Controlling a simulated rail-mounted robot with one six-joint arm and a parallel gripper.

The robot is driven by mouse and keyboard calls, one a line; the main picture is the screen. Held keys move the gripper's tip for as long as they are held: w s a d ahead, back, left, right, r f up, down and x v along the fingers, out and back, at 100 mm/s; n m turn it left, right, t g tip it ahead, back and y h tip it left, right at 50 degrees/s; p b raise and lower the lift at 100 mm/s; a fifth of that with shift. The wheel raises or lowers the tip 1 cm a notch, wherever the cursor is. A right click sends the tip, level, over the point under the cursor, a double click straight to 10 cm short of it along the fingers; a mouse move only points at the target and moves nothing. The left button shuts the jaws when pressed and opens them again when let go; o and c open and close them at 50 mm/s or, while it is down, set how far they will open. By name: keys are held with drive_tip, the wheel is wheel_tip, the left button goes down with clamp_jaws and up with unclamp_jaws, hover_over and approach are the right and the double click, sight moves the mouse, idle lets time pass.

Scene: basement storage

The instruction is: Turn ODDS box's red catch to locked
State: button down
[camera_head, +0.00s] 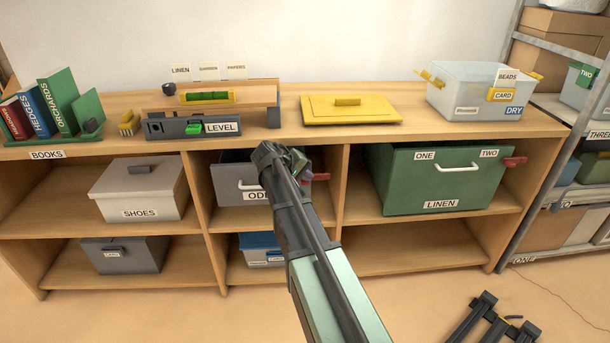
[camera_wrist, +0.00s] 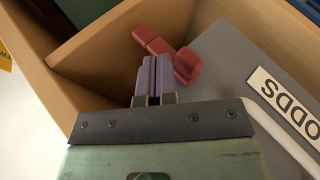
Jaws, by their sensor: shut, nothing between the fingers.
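The grey ODDS box (camera_head: 232,176) sits in the upper middle shelf compartment, partly hidden by my arm. In the wrist view its grey face (camera_wrist: 222,72) carries the ODDS label (camera_wrist: 285,105). The red catch (camera_wrist: 160,46) shows as a bar with a thicker block at one end by the box's edge; its other end reaches out towards the wooden divider. It also shows in the head view (camera_head: 321,177). My gripper (camera_wrist: 153,62) is shut and empty, its purple fingertips right beside the catch bar; I cannot tell whether they touch it.
A wooden divider (camera_wrist: 95,50) stands close beside the fingers. The green LINEN box (camera_head: 440,190) with its own red catch fills the compartment to the right. A grey SHOES box (camera_head: 140,190) is to the left, and a blue-lidded box (camera_head: 258,242) is below.

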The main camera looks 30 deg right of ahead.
drive_tip(key=p+v, duration=0.8)
drive_tip(key=v, duration=0.4)
drive_tip(key=shift+w+r+p, duration=0.35)
drive_tip(key=shift+r, duration=0.05)
drive_tip(key=shift+d, duration=0.1)
drive_tip(key=s+a+f+n+y, duration=0.1)
drive_tip(key=s+a+f+y, duration=0.3)
drive_tip(key=s+a, duration=0.6)
drive_tip(key=s+a+f+y, duration=0.2)
drive_tip(key=s+a+y, duration=0.5)
drive_tip(key=s, duration=0.4)
wheel_tip(320, 180, up, 19)
drive_tip(key=a+h+p, duration=0.1)
drive_tip(key=a+p, duration=0.1)
drive_tip(key=p, duration=1.7)
